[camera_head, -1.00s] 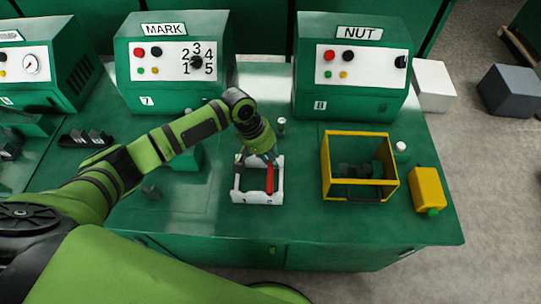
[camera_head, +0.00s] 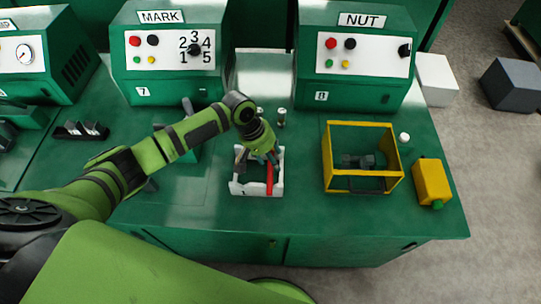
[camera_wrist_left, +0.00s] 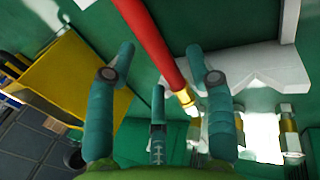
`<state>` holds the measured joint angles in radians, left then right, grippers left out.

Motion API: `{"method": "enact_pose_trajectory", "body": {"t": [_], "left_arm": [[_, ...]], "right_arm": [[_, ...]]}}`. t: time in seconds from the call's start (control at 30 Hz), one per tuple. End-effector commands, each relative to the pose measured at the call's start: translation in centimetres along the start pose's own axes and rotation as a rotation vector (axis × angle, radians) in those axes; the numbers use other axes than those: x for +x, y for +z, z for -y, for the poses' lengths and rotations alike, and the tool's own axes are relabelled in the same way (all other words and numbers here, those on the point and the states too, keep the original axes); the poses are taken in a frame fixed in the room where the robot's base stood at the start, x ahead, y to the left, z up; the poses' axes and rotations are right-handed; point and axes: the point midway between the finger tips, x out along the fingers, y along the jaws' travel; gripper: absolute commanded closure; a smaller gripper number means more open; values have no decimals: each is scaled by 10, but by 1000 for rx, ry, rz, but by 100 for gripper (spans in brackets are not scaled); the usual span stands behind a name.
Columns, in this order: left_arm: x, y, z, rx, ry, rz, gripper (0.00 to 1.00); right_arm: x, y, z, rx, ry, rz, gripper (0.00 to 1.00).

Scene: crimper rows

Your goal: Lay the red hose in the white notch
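The red hose (camera_head: 270,178), with a brass-coloured end (camera_wrist_left: 185,97), lies lengthwise along the right part of a white notched holder (camera_head: 241,189). In the wrist view the hose (camera_wrist_left: 152,38) crosses the holder's zigzag wall (camera_wrist_left: 260,72) near its end. I cannot tell whether it sits down in a notch. My left gripper (camera_head: 268,160) is over the back of the holder and hides the hose's far end. In the wrist view its teal fingers (camera_wrist_left: 161,75) are spread, with the hose end between them, closer to the right finger. My right gripper is not in view.
A yellow open-frame crate (camera_head: 351,188) with dark parts inside stands right of the holder. Small metal fittings (camera_head: 281,117) stand behind the holder. The MARK (camera_head: 170,91) and NUT (camera_head: 353,95) machines line the back.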

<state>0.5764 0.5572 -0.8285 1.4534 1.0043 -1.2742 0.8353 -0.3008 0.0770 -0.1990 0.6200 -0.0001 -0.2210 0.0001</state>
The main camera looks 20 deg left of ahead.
Motion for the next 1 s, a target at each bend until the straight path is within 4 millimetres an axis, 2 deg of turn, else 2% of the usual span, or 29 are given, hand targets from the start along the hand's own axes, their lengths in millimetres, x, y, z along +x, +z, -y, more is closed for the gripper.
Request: {"method": "enact_pose_trajectory", "body": {"t": [0.23,0.37,0.8,1.0], "left_arm": [[-1,0,0,0,-1,0,46],[-12,-1,1,0,0,-2,46],[-99,-1,0,1,-1,-3,46],[-118,0,0,1,0,-1,46]], "right_arm": [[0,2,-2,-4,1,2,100],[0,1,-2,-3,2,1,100],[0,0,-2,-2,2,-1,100],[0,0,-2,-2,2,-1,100]]}}
